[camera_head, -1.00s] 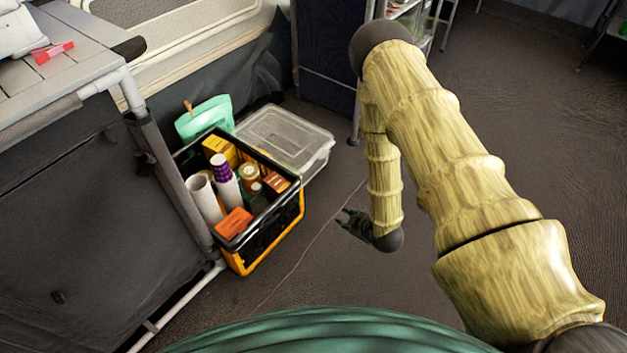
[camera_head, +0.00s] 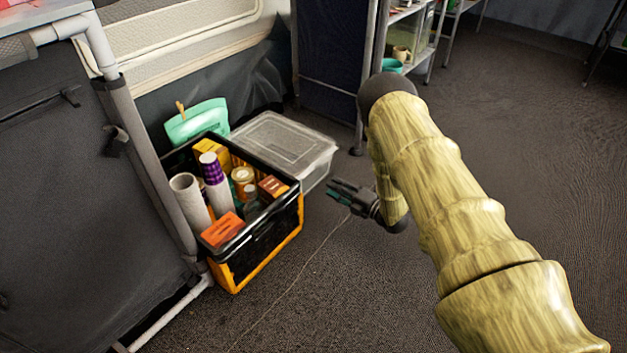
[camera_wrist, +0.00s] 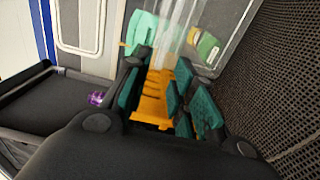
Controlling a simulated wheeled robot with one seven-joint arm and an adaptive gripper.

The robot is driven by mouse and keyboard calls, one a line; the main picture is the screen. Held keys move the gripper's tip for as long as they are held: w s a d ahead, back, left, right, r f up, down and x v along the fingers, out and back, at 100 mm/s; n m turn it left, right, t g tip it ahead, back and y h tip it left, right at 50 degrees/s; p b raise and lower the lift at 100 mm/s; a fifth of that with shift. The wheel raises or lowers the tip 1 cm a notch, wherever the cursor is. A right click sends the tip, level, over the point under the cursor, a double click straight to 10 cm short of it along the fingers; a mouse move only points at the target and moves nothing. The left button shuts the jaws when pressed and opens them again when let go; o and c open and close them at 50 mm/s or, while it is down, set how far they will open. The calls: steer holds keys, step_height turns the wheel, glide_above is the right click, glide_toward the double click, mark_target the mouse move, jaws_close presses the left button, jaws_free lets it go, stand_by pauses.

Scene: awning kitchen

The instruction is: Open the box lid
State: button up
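A clear plastic box with a flat translucent lid (camera_head: 275,137) stands on the floor behind the black and orange crate. Its lid lies flat on top. It also shows at the top of the wrist view, where the clear lid (camera_wrist: 230,25) slants across the picture. My gripper (camera_head: 333,190) is low over the floor, just right of the clear box's near right corner, with its fingers pointing left. In the wrist view its teal-padded fingers (camera_wrist: 160,75) are spread apart with nothing held between them. The box and gripper appear apart.
The black and orange crate (camera_head: 286,222) holds tubes, jars and small boxes, left of my gripper. A teal container (camera_head: 197,120) stands behind it. A grey cabinet (camera_head: 60,200) is at left, a dark panel (camera_head: 334,60) behind. The floor (camera_head: 320,290) in front is clear.

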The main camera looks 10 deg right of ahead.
mark_target(309, 173)
steer(key=b+x, duration=0.4)
steer(key=x, duration=0.4)
steer(key=shift+w+a+f+b, duration=0.1)
steer(key=shift+w+a+b, duration=0.05)
steer(key=shift+b, duration=0.15)
steer(key=shift+b+x, duration=0.4)
steer(key=shift+x, duration=0.5)
jaws_close()
